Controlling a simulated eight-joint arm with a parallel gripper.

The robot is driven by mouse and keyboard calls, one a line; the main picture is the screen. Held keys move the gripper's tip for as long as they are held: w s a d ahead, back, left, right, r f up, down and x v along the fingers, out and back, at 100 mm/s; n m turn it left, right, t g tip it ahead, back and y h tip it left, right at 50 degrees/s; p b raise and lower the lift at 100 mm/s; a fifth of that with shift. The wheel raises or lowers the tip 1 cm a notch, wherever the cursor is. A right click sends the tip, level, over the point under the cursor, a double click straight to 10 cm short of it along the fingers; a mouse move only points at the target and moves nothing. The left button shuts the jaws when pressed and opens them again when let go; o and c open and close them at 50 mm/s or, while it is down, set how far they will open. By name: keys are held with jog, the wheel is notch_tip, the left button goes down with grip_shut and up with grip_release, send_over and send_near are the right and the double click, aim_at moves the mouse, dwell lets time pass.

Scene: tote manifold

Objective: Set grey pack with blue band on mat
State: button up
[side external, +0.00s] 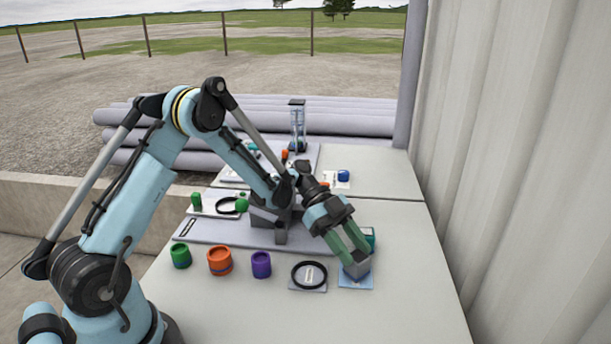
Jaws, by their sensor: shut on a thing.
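My gripper (354,258) has green fingers and reaches down at the right of the table, shut on a grey pack (357,270). The pack is at the blue mat (355,284), over its middle; I cannot tell whether it touches the mat or hangs just above it. The pack's blue band does not show clearly, and the fingers hide its upper part.
A black ring on a grey plate (308,288) lies just left of the mat. Purple (261,264), orange (219,261) and green (181,255) pots stand further left. A teal box (369,235) is behind the gripper. The front of the table is clear.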

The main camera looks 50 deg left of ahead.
jog(key=shift+f, duration=0.1)
jog(key=o, duration=1.1)
jog(key=v, duration=0.5)
jog(key=s+d+r+n+t+y, duration=0.25)
jog(key=s+r+n+y, duration=0.25)
jog(key=r+n, duration=0.35)
jog(key=shift+s+a+f+n+t+y, duration=0.1)
jog(key=shift+s+a+n+t+y, duration=0.55)
jog(key=shift+s+n+y, duration=0.8)
jog(key=shift+s+a+n+t+y, duration=0.25)
jog(key=shift+s+n+t+y, duration=0.7)
jog(key=shift+s+n, duration=0.55)
jog(key=shift+s+a+n+t+y, duration=0.45)
jog(key=shift+s+n+t+y, duration=0.3)
jog(key=shift+s+n+y, duration=0.8)
